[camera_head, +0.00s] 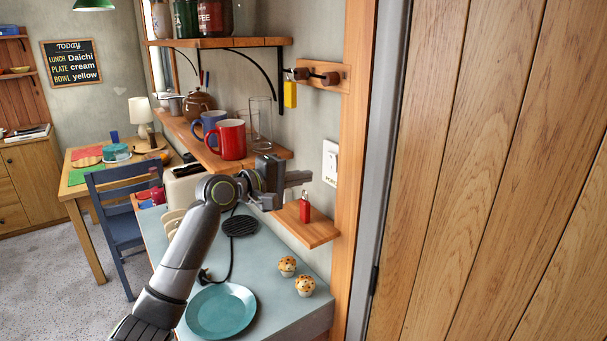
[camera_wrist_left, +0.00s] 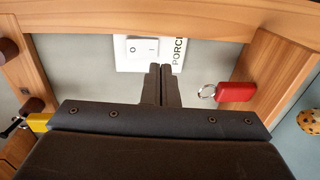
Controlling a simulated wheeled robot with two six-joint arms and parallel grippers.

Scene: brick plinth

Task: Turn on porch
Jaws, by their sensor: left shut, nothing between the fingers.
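The white porch light switch (camera_head: 330,161) is on the grey wall left of the wooden door frame, above a small shelf. In the left wrist view the switch (camera_wrist_left: 141,47) shows a rocker marked with a line and an O, and a partly covered label beginning "PORC". I cannot tell which side of the rocker is pressed. My left gripper (camera_head: 307,177) is shut and empty, just left of and below the switch. In the wrist view its fingertips (camera_wrist_left: 160,70) overlap the plate's lower edge; contact cannot be told. My right gripper is out of view.
A red key fob (camera_head: 305,208) is on the small wooden shelf (camera_head: 318,232) under the gripper. A peg rail (camera_head: 320,76) with a yellow tag (camera_head: 290,95) is above. Mugs (camera_head: 232,139) and glasses stand on the shelf to the left. A plank door (camera_head: 480,170) fills the right.

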